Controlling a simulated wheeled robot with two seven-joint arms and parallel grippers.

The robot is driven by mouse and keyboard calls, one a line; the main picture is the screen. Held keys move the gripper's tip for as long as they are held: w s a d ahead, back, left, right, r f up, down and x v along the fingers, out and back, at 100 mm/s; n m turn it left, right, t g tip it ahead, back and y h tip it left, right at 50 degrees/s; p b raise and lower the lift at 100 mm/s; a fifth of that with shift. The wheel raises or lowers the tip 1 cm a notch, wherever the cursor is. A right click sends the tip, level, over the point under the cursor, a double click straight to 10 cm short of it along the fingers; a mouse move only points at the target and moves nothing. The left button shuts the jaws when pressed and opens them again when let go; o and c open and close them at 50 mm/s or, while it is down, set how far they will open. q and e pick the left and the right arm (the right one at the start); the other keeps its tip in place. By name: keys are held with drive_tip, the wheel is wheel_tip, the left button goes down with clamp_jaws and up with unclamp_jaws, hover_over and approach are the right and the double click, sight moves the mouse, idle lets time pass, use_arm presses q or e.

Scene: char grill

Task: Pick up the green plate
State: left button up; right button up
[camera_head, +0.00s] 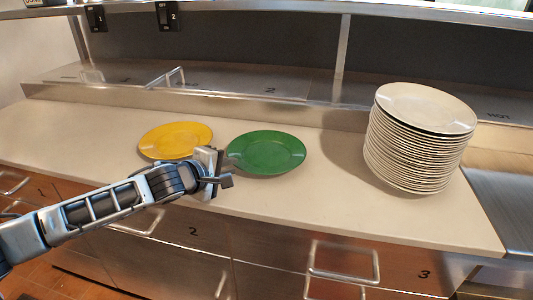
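The green plate (266,152) lies flat on the pale counter near the middle of the head view. A yellow plate (176,140) lies to its left, partly hidden by my gripper. My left gripper (226,168) is at the left edge of the green plate, in front of the gap between the two plates. It overlaps the green plate's left rim in the picture. I cannot tell whether it touches the rim, or whether its fingers are open or shut. My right gripper is not in view.
A tall stack of white plates (420,140) stands on the counter to the right. A raised metal ledge (220,106) runs along the back. Drawers with metal handles (343,262) are below the counter's front edge. The counter (310,205) in front of the green plate is clear.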

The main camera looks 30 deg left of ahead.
use_arm(q)
drive_tip(key=shift+x, duration=1.15)
clamp_jaws()
drive_tip(key=shift+r, duration=0.15)
